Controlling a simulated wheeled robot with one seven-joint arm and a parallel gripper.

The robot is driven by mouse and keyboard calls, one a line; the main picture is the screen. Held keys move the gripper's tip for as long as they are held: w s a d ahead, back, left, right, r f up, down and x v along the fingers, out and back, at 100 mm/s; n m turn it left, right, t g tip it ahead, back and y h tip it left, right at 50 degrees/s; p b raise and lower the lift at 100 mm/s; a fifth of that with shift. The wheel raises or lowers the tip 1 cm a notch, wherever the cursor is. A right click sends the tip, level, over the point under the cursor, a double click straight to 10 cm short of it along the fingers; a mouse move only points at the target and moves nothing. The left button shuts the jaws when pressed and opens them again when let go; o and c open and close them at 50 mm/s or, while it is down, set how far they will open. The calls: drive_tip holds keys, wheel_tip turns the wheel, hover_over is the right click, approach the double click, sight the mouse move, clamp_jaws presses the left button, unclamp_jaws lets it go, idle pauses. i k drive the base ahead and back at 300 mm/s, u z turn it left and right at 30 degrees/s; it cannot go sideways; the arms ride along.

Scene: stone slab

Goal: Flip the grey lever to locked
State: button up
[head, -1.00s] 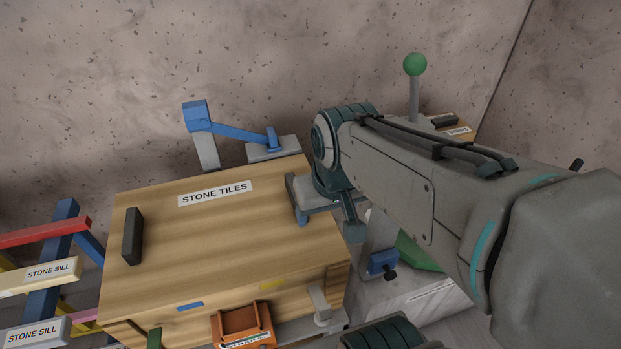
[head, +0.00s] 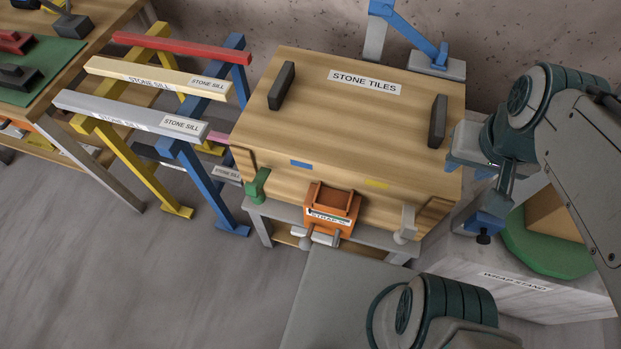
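The grey lever (head: 406,222) is a small light handle at the right end of the box's front face, below the box top. It stands roughly upright; I see no lettering for its locked position. The wooden box labelled STONE TILES (head: 335,120) carries it, with a similar green lever (head: 258,187) at the front left. My gripper (head: 487,165) hangs down beside the box's right edge, above and right of the grey lever and apart from it. Its fingers overlap blue and grey parts, so their opening is unclear. I see nothing held in it.
An orange bin (head: 331,208) hangs on the box front between the levers. A wrap stand (head: 520,285) with a green disc (head: 550,245) is at right. Trestles (head: 185,165) with stone sills stand left. Open floor (head: 130,270) lies at front left.

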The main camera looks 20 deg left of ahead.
sight(305, 243)
drive_tip(key=k, duration=1.2)
drive_tip(key=u, duration=0.45)
drive_tip(key=i, duration=0.8)
drive_tip(key=u, duration=1.15)
drive_tip(key=k, duration=0.6)
drive_tip(key=z, duration=0.4)
drive_tip(key=i, duration=0.5)
